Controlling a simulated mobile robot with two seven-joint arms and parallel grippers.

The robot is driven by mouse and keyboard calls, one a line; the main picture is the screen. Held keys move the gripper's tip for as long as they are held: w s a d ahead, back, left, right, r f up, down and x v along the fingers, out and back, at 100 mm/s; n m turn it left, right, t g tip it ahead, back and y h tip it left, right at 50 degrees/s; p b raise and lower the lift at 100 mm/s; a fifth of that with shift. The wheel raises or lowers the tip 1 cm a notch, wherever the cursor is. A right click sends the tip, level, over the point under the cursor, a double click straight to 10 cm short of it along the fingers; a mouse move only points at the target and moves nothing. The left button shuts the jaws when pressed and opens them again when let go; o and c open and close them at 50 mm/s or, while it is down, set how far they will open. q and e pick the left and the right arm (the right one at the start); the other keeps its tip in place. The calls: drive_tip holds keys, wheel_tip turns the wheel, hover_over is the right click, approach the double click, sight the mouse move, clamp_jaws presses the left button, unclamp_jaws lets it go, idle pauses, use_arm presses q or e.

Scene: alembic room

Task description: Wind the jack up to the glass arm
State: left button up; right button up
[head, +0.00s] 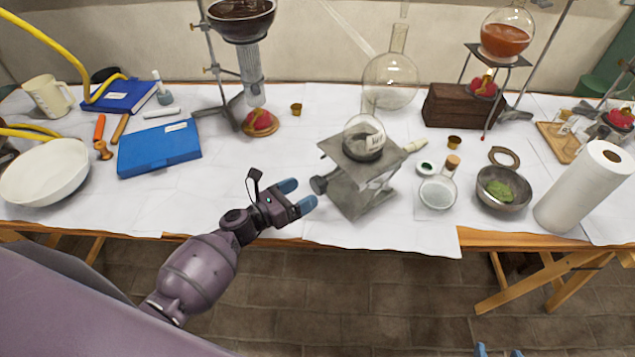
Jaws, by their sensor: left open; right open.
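The grey metal jack (352,200) stands near the table's front edge, its top plate raised on crossed legs. Its dark round knob (318,185) sticks out to the left. A small round flask (359,128) with a label and a dark base rests on the plate. A pale, slanting, tube-like line (345,25) shows above, against the wall; I cannot tell if it is the glass arm. My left gripper (298,195) is open and empty, its blue fingertips just left of the knob. My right gripper (498,351) is open at the bottom edge, away from the table; only its fingertips show.
A large round flask (391,82) stands behind the jack. A stoppered flask (437,192) and a grey bowl (503,189) are to its right, then a paper roll (585,188). A blue case (159,148) lies left.

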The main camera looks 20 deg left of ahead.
sight(314, 186)
use_arm(q)
drive_tip(key=shift+x, duration=2.75)
drive_tip(key=c, duration=0.9)
